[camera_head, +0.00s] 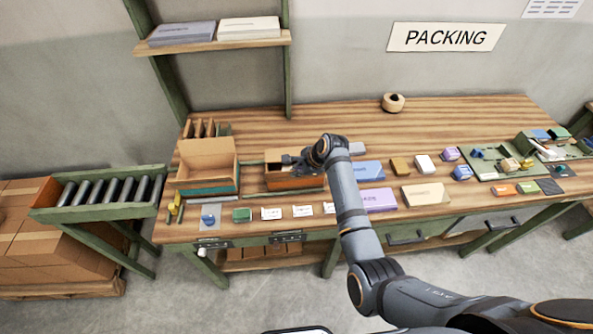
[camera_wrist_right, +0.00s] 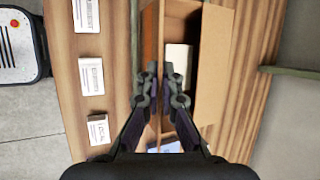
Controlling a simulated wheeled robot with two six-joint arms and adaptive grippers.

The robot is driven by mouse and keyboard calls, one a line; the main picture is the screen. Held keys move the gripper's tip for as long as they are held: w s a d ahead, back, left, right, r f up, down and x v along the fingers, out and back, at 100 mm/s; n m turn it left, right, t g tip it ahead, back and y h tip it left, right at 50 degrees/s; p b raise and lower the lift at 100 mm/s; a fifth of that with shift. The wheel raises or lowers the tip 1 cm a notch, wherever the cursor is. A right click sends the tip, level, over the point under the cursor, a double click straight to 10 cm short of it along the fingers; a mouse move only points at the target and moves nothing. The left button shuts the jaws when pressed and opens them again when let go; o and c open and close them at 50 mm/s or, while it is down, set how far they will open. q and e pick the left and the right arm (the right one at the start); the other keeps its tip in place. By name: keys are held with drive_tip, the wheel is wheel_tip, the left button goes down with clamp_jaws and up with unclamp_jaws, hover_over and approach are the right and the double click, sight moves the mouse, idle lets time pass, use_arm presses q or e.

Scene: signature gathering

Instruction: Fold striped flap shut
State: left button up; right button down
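An open cardboard box with an orange front (camera_head: 296,184) stands on the packing table, and my right gripper (camera_head: 291,160) is over it. In the right wrist view the box's orange wall (camera_wrist_right: 149,40) is on the left and a plain brown flap (camera_wrist_right: 214,65) stands out on the right. A pale item (camera_wrist_right: 178,58) lies inside. I cannot make out stripes on any flap. My left gripper is not in view.
A second open box with a teal band (camera_head: 208,187) stands just left. White cards (camera_head: 271,213) lie along the front edge of the table (camera_head: 450,113). Several small boxes, including a purple one (camera_head: 379,199), lie right of my arm. A tape roll (camera_head: 393,103) sits at the back.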

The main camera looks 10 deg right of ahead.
sight(289, 175)
drive_tip(key=shift+w+r+g+p, duration=0.3)
drive_tip(key=shift+g+p, duration=0.05)
drive_tip(key=shift+g, duration=0.15)
drive_tip(key=shift+w+g, duration=0.25)
drive_tip(key=shift+g, duration=0.15)
drive_tip(key=shift+w+f+m+g, duration=0.1)
drive_tip(key=shift+w+m+g, duration=0.1)
drive_tip(key=shift+m+g, duration=0.15)
drive_tip(key=shift+w+f+m+g+b, duration=0.1)
drive_tip(key=shift+w+g+b, duration=0.4)
drive_tip(key=shift+b, duration=1.8)
drive_tip(key=shift+w+r+m+g+b, duration=0.15)
drive_tip(key=shift+g+b, duration=0.65)
drive_tip(key=shift+b, duration=1.55)
drive_tip(key=shift+w+f+m+g+b, duration=0.2)
drive_tip(key=shift+g+b, duration=0.45)
drive_tip(key=shift+b, duration=1.65)
